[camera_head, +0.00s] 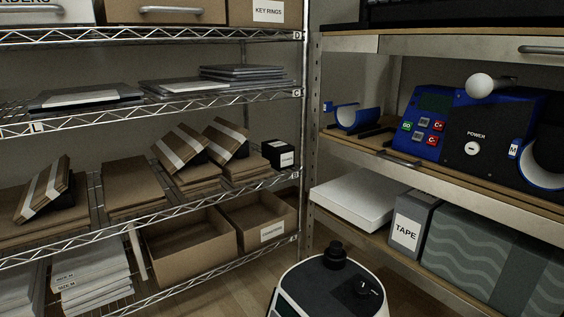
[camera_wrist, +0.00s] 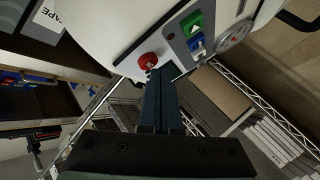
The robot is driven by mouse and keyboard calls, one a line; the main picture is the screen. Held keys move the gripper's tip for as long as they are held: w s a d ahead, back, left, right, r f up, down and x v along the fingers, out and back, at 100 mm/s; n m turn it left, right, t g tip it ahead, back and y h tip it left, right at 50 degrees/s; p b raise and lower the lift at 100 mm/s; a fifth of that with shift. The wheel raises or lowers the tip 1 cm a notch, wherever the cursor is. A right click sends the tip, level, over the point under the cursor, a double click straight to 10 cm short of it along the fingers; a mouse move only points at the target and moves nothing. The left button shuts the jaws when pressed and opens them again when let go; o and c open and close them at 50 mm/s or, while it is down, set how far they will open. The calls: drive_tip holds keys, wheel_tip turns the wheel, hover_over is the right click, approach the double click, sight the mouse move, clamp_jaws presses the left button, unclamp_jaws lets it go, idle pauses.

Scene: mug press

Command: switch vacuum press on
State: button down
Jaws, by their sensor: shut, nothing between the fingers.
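In the head view a blue press (camera_head: 455,118) with a black front panel stands on the right-hand shelf. A white round control (camera_head: 472,148) with a small dark mark sits below the word POWER on that panel. To its left are several small buttons, green and red among them. A white ball knob (camera_head: 480,86) sticks out at the press's top. My gripper (camera_wrist: 163,72) shows only in the wrist view, its dark fingers together and empty, away from the power control. Small blue shapes at that view's left edge may be the press; I cannot tell.
A blue curved piece (camera_head: 358,118) lies left of the press. Below are a white slab (camera_head: 360,197), a grey TAPE box (camera_head: 409,222) and a green wave-patterned box (camera_head: 482,258). A wire rack (camera_head: 150,108) with cardboard boxes fills the left. Some wooden floor is bare between the shelves.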

drive_tip(key=shift+w+d+f+p, duration=0.1)
drive_tip(key=shift+w+d+p, duration=0.15)
drive_tip(key=shift+d+p, duration=0.15)
idle(0.3)
drive_tip(key=shift+s+a+r+b, duration=0.2)
drive_tip(key=shift+s+a+b, duration=0.35)
drive_tip(key=shift+a, duration=0.2)
drive_tip(key=s+a+r+b, duration=0.1)
drive_tip(key=s+a+b, duration=0.1)
drive_tip(key=s+a, duration=0.1)
drive_tip(key=shift+s+a+r, duration=0.25)
drive_tip(key=shift+a, duration=0.65)
